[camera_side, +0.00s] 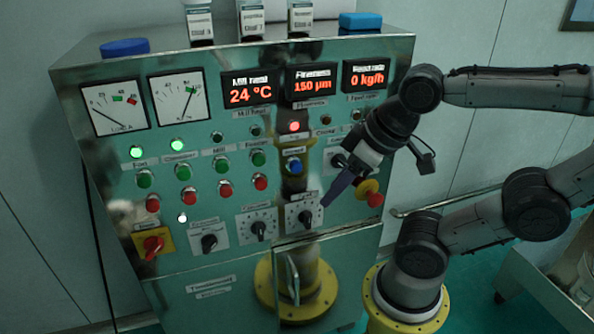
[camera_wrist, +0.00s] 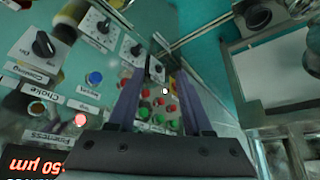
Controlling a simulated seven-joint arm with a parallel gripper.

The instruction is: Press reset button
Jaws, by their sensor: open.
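The reset button is a blue round button (camera_side: 293,165) on the upright control panel, below the lit red lamp. It also shows in the wrist view (camera_wrist: 94,78), left of the fingers, with its label beneath it. My gripper (camera_side: 326,201) is in front of the panel, right of and below the blue button in the side view. Its purple fingers point down-left towards the dials. In the wrist view my gripper (camera_wrist: 160,80) shows two fingers spread apart with nothing between them. The fingers look apart from the blue button.
Green buttons (camera_side: 222,165) and red buttons (camera_side: 224,190) stand left of the blue button. A dial (camera_side: 305,215) is below it. A red emergency knob on yellow (camera_side: 370,194) is close right of my gripper.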

